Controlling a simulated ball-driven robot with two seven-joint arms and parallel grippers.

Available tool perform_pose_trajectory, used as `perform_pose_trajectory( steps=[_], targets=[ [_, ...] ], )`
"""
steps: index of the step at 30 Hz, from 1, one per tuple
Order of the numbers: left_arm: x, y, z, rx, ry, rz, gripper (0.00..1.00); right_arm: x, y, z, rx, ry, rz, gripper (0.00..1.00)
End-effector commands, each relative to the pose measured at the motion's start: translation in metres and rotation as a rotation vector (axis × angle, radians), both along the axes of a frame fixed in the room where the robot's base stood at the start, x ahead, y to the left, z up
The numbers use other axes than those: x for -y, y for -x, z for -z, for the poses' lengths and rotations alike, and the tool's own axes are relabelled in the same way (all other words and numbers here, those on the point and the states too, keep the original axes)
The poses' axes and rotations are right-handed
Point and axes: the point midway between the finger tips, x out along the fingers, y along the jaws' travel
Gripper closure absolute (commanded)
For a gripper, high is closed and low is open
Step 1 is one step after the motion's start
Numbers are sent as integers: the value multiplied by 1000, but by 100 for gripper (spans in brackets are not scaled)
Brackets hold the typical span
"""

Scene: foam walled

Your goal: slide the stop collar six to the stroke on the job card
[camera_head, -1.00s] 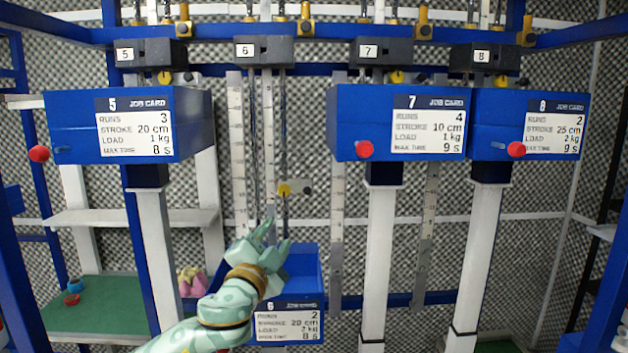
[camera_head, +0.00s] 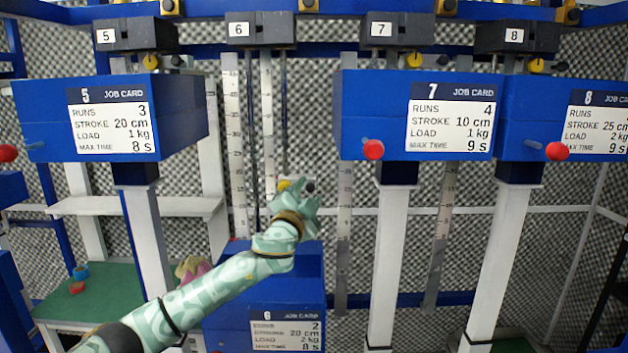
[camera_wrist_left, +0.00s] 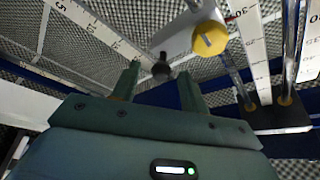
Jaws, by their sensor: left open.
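The stop collar of station six, a grey piece with a yellow knob (camera_head: 284,185) and a dark knob (camera_head: 310,187), sits on the rods below the box marked 6 (camera_head: 262,29). In the left wrist view its yellow knob (camera_wrist_left: 209,38) is up close, and the dark knob (camera_wrist_left: 161,68) appears between my fingers. My left gripper (camera_head: 306,196) is open at the collar; its fingers also show in the wrist view (camera_wrist_left: 158,76). I cannot tell whether they touch it. Job card six (camera_head: 288,330) reads stroke 20 cm, load 2 kg. The scale (camera_head: 268,130) runs beside the rods.
Blue boxes with job cards 5 (camera_head: 45,115), 7 (camera_head: 372,105) and 8 (camera_head: 540,95) jut out on both sides, with red knobs. The blue box of station six (camera_head: 235,325) hangs lower, below my arm. A green-topped table (camera_head: 100,300) stands at left.

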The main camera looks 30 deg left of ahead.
Motion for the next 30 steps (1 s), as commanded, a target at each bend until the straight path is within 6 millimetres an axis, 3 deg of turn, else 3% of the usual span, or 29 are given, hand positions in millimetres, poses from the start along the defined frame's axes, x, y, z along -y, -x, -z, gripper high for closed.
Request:
perform_pose_trajectory(
  steps=[3,7,19,20,24,30],
  targets=[
    [-5,-22,-7,1,0,-1,56,-1,-8,-5,12,-1,0,64],
    [-8,-38,-9,1,1,0,56,-1,-9,-6,13,-1,1,64],
    [-10,-47,-10,0,0,1,56,-1,-7,-7,12,-2,1,64],
    [-10,-46,-10,0,0,1,58,-1,-7,-7,12,-2,1,64],
    [-10,-46,-10,-1,0,1,97,-2,-6,-6,10,-2,1,64],
    [-11,-46,-12,-1,1,0,100,-2,-6,-8,10,-2,1,64]
  ],
)
